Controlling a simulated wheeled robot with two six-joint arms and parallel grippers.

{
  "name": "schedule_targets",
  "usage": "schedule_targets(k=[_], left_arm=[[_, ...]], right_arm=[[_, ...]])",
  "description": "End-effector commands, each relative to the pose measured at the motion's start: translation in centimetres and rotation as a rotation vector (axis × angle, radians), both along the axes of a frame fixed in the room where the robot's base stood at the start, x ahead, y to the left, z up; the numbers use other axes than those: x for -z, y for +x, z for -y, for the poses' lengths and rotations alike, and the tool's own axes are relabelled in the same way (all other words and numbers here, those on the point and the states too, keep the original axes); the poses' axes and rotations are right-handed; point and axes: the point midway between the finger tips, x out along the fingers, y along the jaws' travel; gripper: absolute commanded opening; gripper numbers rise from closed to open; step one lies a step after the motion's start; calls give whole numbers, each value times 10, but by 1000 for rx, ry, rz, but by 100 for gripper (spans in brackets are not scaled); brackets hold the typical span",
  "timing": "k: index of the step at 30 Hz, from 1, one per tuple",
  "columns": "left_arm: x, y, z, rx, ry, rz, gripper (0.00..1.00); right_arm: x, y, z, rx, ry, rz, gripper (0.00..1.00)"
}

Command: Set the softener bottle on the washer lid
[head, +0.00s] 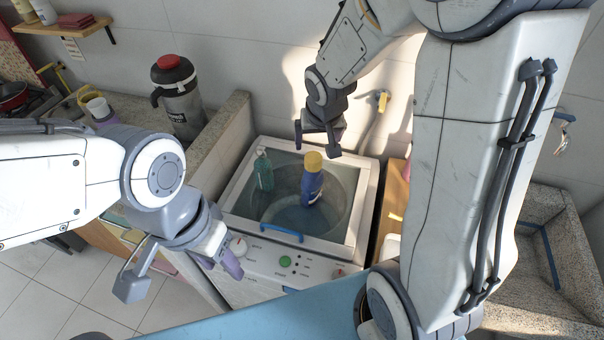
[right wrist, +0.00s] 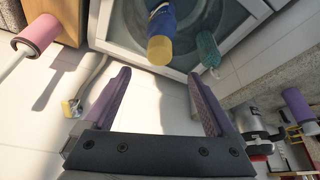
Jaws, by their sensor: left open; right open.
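A blue bottle with a yellow cap (head: 312,185), which looks like the softener bottle, stands upright on the clear washer lid (head: 240,196). It also shows in the right wrist view (right wrist: 162,25), beyond my fingertips. My left gripper (head: 180,270) is open and empty at the washer's front left.
A grey jug with a red top (head: 178,95) stands on the stone counter left of the washer. A hose hangs from a yellow tap (head: 381,100) on the back wall. A stone sink (head: 540,270) is at the right. The lid around the bottles is clear.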

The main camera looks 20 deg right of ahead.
Motion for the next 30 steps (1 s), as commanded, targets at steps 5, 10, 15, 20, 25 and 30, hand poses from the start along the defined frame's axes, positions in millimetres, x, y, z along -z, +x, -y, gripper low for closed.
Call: schedule_targets(k=[5, 10, 15, 20, 25, 30], left_arm=[[0, 0, 0, 0, 0, 0, 50], [0, 0, 0, 0, 0, 0, 50], [0, 0, 0, 0, 0, 0, 50], [0, 0, 0, 0, 0, 0, 50], [0, 0, 0, 0, 0, 0, 50], [10, 0, 0, 0, 0, 0, 50]], right_arm=[[-15, -42, -54, -170, -10, -63, 91], [-33, -141, -121, -497, -14, -203, 91], [-40, -222, -144, -755, -6, -315, 91], [-42, -248, -145, -842, -3, -356, 91], [-42, -247, -145, -841, -3, -357, 91], [-31, -247, -145, -839, -3, -356, 91]])
